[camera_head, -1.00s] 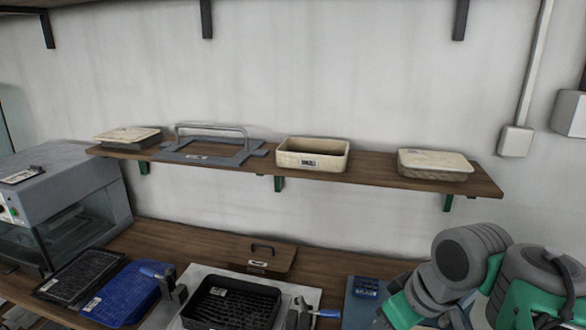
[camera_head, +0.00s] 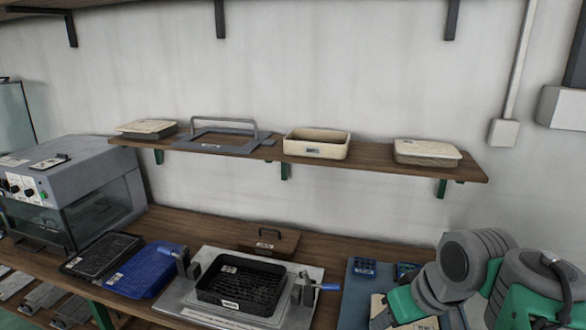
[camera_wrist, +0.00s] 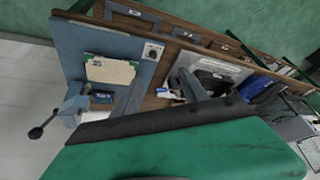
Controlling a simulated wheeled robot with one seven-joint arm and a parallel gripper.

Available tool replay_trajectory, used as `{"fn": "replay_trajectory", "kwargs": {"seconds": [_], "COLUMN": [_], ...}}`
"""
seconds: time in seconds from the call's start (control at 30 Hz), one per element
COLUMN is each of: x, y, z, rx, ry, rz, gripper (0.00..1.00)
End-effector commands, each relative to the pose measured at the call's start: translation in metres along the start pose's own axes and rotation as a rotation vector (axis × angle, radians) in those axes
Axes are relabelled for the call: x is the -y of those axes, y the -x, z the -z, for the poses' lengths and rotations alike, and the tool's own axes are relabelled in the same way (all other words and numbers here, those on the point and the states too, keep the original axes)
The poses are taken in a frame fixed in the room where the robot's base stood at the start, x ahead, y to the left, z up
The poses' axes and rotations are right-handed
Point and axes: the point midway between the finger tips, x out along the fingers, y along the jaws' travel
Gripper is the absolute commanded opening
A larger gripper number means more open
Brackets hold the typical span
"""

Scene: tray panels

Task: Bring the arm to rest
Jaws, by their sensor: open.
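My arm (camera_head: 455,275), grey with green parts, is folded at the lower right of the head view, over the right end of the bench. Its gripper end cannot be made out there. In the wrist view my gripper (camera_wrist: 160,76) shows as two grey fingers standing apart beyond a green body with a dark edge. It is open, and I see nothing held between the fingers. The wrist view is tilted, with the bench and a blue-grey board (camera_wrist: 100,50) beyond the fingers.
A wooden shelf (camera_head: 370,167) holds shallow cream trays, a cream bin (camera_head: 317,144) and a grey handled frame (camera_head: 221,137). On the bench (camera_head: 190,223) are a black tray (camera_head: 240,285) between clamps, a blue panel (camera_head: 142,270) and a grey glass-fronted machine (camera_head: 85,180).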

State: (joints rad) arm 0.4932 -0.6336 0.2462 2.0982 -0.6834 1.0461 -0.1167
Motion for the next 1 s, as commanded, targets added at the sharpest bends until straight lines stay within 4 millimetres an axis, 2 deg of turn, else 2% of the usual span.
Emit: {"fn": "replay_trajectory", "kwargs": {"seconds": [0.23,0.33,0.47,0.53,0.67,0.83,1.0], "x": [-0.034,-0.048,-0.054,-0.049,-0.022,0.025,0.039], "y": [-0.019,-0.03,-0.055,-0.074,-0.104,-0.127,-0.131], "z": [-0.021,-0.039,-0.069,-0.087,-0.105,-0.092,-0.089], "rx": [0.005,0.018,0.052,0.083,0.131,0.132,0.135], "ry": [-0.268,-0.396,-0.515,-0.542,-0.482,-0.312,-0.247], "rz": [-0.082,-0.13,-0.19,-0.219,-0.221,-0.159,-0.135], "gripper": [0.51,0.51,0.51,0.51,0.51,0.51,0.51]}}
